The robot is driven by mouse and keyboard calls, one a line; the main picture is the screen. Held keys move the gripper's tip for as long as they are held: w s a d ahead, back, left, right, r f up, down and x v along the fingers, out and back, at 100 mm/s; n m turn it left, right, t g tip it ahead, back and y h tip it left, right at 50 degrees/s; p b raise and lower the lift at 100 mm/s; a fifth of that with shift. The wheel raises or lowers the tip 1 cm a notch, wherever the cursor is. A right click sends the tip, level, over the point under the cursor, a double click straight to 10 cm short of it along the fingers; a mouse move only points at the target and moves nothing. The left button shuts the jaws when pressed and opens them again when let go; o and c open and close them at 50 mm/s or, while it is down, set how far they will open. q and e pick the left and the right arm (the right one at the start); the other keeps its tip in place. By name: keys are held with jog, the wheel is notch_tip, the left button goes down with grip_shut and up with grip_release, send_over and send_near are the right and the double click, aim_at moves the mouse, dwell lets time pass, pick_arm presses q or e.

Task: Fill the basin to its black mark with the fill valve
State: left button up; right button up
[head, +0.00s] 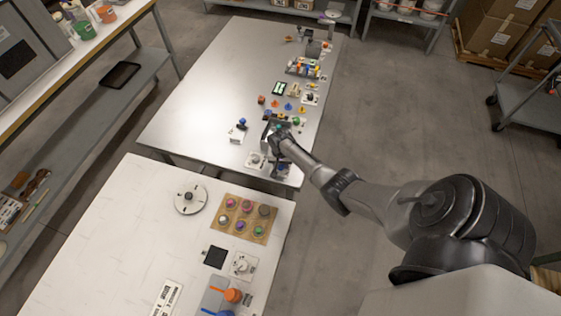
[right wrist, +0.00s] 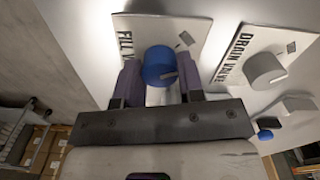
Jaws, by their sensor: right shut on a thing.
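In the right wrist view, a blue knob (right wrist: 158,66) sits on a white plate marked "FILL V…" (right wrist: 122,58), the rest of the word hidden. My right gripper (right wrist: 160,82) has its two dark fingers on either side of this knob and is shut on it. The plate marked "DRAIN VALVE" (right wrist: 234,50) is to the right in that view, with a grey knob (right wrist: 264,69). In the head view, my right gripper (head: 277,136) is at the near right part of the far table and covers the fill valve. I cannot make out the basin or its black mark. My left gripper is not in view.
The far table (head: 195,95) is bare on its left side; small coloured parts and racks line its right side. The near table (head: 115,215) holds a round plate (head: 190,198) and a brown tray of coloured pots (head: 233,207). A shelf bench (head: 105,75) stands at left.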

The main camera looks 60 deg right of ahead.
jog(key=o, duration=0.9)
jog(key=shift+r, duration=0.55)
notch_tip(320, 180, up, 13)
jog(key=p, duration=0.3)
jog(key=shift+f, duration=0.15)
